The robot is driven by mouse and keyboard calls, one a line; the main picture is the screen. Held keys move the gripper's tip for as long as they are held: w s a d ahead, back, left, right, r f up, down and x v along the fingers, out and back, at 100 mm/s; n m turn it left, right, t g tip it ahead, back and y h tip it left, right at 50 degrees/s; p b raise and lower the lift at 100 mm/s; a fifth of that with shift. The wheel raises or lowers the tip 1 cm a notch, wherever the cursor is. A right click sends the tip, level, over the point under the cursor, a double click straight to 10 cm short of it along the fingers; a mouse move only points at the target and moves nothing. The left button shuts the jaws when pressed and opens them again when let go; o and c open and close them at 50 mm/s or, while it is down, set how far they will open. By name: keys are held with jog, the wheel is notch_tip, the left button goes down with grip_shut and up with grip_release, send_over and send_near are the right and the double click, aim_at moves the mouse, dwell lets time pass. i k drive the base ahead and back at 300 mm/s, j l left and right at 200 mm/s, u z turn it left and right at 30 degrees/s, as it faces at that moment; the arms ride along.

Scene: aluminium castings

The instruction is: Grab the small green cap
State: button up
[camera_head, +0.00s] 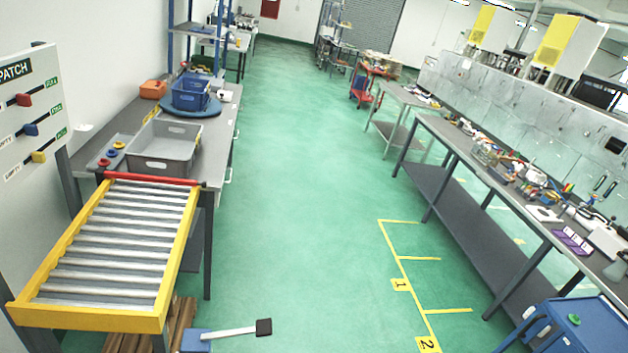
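A roller conveyor (118,240) with a yellow frame stands at left, beside a bench with a grey tub (164,146) and blue bin (190,92). A long cluttered bench (452,139) runs along the right. The green floor (300,190) between is clear, with yellow marked bays.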

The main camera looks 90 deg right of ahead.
aim_at(574, 319)
jog(key=z, duration=4.35)
jog(key=i+j+z, duration=0.1)
jog(key=i+j, duration=0.15)
jog(key=i, duration=0.4)
jog(key=i+j+z, duration=0.1)
jog(key=i+j, duration=0.15)
jog(key=i, duration=0.4)
jog(key=i+j+z, duration=0.1)
jog(key=i+j, duration=0.25)
jog(key=i, duration=0.25)
jog(key=i+j+z, duration=0.1)
jog(key=i+j, duration=0.3)
jog(key=i, duration=0.2)
jog(key=i+j+z, duration=0.1)
jog(key=i+j, duration=0.3)
jog(key=i, duration=0.25)
